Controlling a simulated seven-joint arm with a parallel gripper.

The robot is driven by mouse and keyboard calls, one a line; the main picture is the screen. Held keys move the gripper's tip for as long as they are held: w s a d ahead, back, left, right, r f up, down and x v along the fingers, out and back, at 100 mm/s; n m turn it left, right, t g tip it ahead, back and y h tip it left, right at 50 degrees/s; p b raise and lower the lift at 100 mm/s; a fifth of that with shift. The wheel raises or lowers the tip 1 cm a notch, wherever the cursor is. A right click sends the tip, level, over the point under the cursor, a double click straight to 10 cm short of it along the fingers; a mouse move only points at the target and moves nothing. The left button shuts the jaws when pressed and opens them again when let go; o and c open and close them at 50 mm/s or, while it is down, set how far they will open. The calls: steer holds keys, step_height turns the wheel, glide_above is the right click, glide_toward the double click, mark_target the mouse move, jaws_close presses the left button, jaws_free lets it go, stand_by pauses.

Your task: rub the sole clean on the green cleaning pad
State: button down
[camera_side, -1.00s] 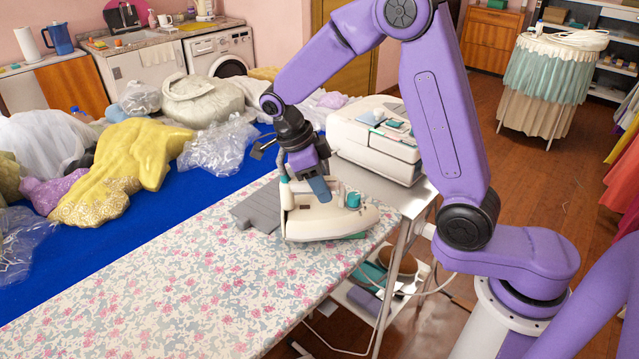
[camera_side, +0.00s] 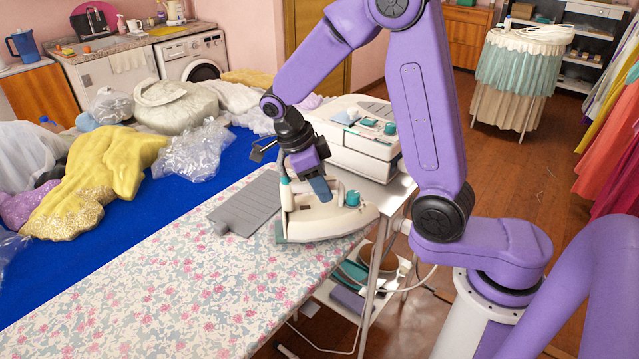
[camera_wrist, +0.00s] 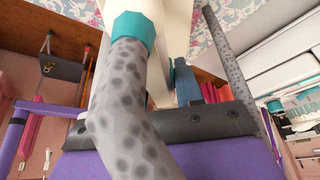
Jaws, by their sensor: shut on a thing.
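The iron (camera_side: 345,222), white with teal parts, sits low at the right end of the floral pressing board. My gripper (camera_side: 321,190) is shut on its top, and a blue-grey finger shows there. The iron's sole faces down and is hidden; I cannot tell whether it touches what is below. A flat grey ribbed plate (camera_side: 245,204) lies just left of the iron, partly behind it. The wrist view shows the iron's white body (camera_wrist: 174,35) and a grey spotted hose or cord (camera_wrist: 125,100) with a teal collar.
A white and teal machine (camera_side: 354,140) stands close behind the iron. The floral board (camera_side: 170,280) is clear toward the front left. A yellow garment (camera_side: 100,180) and plastic-wrapped bundles (camera_side: 192,152) lie on the blue surface (camera_side: 185,195) behind.

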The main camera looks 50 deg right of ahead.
mark_target(282, 182)
steer(key=shift+r, duration=3.55)
steer(key=shift+f, duration=0.2)
steer(key=shift+f, duration=0.65)
step_height(282, 182, down, 4)
steer(key=shift+r, duration=0.1)
steer(key=w+a, duration=0.5)
steer(key=shift+w+a, duration=0.2)
steer(key=shift+a, duration=0.05)
steer(key=shift+w+a, duration=0.8)
steer(key=shift+f, duration=0.8)
